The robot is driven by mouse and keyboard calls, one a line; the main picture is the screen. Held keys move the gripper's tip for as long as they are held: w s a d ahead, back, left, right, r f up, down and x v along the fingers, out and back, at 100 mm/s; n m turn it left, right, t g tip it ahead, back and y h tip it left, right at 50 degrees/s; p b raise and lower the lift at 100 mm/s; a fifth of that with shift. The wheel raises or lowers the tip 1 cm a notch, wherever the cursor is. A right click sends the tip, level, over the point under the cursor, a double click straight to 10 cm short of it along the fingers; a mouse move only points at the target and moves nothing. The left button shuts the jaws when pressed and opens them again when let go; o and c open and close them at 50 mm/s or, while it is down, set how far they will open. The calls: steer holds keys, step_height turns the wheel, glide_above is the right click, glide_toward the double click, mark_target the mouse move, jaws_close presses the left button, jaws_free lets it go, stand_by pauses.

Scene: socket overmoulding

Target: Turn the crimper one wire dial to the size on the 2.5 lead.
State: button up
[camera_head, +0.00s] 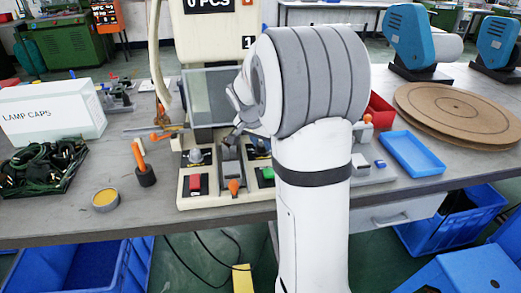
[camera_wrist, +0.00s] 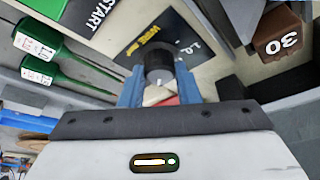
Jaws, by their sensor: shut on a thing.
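The wire dial (camera_wrist: 158,55) is a dark round knob on a black plate, in the middle of the wrist view. A yellow label (camera_wrist: 150,48) and white figures that look like 1.0 (camera_wrist: 190,48) are printed on the plate around it. The blue fingers of my gripper (camera_wrist: 160,88) are shut on the dial, one on each side; a pale and red part shows between them. In the head view my gripper (camera_head: 237,138) is over the cream crimper (camera_head: 225,192), partly hidden by my arm. I cannot identify the 2.5 lead for sure.
Green tapered items (camera_wrist: 38,42) with white tags lie left in the wrist view; their print is hard to read. A blue tray (camera_head: 412,155) stands right of the crimper.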

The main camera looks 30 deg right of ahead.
steer(key=shift+a+m+b, duration=0.1)
steer(key=shift+m+b, duration=0.3)
steer(key=shift+m, duration=0.2)
steer(key=shift+g, duration=0.3)
steer(key=o, duration=1)
steer(key=p+v, duration=0.1)
steer(key=v, duration=0.6)
steer(key=shift+a+r, duration=0.2)
steer(key=shift+r, duration=0.15)
